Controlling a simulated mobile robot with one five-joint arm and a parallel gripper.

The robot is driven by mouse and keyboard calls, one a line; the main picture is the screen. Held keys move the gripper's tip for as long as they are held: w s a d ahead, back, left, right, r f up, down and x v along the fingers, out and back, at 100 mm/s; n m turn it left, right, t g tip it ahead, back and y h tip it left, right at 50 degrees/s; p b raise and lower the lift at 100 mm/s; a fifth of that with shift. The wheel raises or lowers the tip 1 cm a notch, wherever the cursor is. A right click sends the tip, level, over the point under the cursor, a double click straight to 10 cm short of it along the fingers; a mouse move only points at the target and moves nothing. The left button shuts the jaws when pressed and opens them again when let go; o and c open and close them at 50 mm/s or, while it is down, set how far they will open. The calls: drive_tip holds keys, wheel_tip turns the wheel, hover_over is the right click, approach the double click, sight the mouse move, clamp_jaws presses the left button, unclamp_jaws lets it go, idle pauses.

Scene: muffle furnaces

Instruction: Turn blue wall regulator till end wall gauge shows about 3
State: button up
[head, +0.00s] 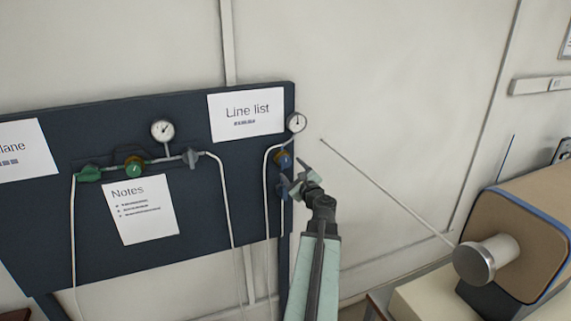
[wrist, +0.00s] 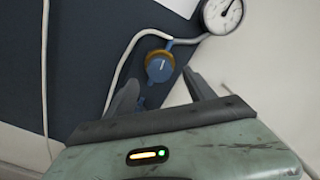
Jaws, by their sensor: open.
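The blue wall regulator (head: 284,160), a blue knob with a brass-coloured ring, is on the right end of the dark wall board. It also shows in the wrist view (wrist: 160,67), with a pale mark on its face. The end wall gauge (head: 297,122) is white and round, above the regulator. In the wrist view the gauge (wrist: 221,14) is cut off by the top edge; its needle points up and right, and its numbers are too small to read. My gripper (head: 297,177) is open and empty. In the wrist view its fingers (wrist: 161,90) lie either side of and below the knob, apparently apart from it.
Pale pipes (head: 266,200) run down beside the regulator. Left on the board are a second gauge (head: 162,130), a green knob (head: 134,166) and paper sheets (head: 145,210). A furnace (head: 525,240) with a round metal part stands at the right.

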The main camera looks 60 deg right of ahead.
sight(286, 163)
drive_tip(key=x, duration=0.6)
drive_tip(key=shift+w, duration=0.2)
drive_tip(key=c, duration=1.4)
drive_tip(key=shift+o, duration=0.2)
drive_tip(key=shift+n, duration=0.3)
drive_tip(key=o, duration=1.4)
drive_tip(key=shift+c, duration=0.2)
